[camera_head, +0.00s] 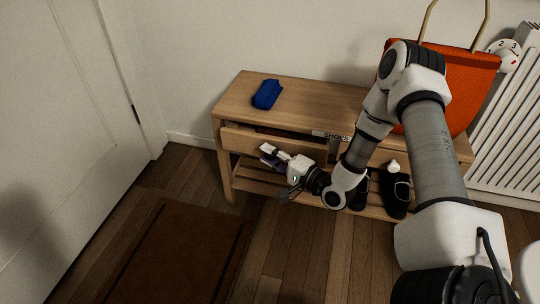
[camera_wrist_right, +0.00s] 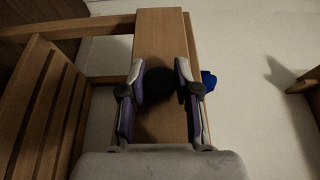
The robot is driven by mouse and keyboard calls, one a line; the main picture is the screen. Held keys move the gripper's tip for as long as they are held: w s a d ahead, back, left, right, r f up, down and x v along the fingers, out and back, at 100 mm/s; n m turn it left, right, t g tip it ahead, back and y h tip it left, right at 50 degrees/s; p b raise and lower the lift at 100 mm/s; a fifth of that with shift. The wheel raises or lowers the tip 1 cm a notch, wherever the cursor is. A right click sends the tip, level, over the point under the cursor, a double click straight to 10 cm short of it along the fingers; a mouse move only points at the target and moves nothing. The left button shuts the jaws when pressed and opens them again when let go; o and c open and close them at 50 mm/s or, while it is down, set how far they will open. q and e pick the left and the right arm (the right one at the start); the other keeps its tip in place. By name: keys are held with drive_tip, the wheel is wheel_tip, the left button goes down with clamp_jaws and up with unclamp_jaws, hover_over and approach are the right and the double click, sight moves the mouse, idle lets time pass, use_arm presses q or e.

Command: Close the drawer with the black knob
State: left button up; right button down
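The drawer (camera_head: 239,138) at the left of the wooden bench stands partly out, with a dark gap behind its top edge. Its wooden front also shows in the right wrist view (camera_wrist_right: 160,28). The round black knob (camera_wrist_right: 156,88) shows there between the two fingers of my right gripper (camera_wrist_right: 161,72). The fingers stand on either side of the knob, with a narrow gap at its right; contact at the left is unclear. In the head view my right gripper (camera_head: 269,155) is at the drawer front and hides the knob. My left gripper is not in view.
A blue case (camera_head: 267,94) lies on the bench top (camera_head: 308,97). An orange bag (camera_head: 461,88) stands on its right end, by a radiator (camera_head: 514,120). Dark shoes (camera_head: 395,196) are on the slatted shelf below. A brown mat (camera_head: 185,255) lies on the floor.

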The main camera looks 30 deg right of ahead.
sight(294, 153)
drive_tip(key=shift+w+d, duration=1.45)
drive_tip(key=shift+d, duration=0.3)
drive_tip(key=c, duration=0.8)
unclamp_jaws()
drive_tip(key=shift+w, duration=0.1)
drive_tip(key=shift+c, duration=0.2)
drive_tip(key=v, duration=0.6)
drive_tip(key=shift+d, duration=0.1)
drive_tip(key=shift+s, duration=0.75)
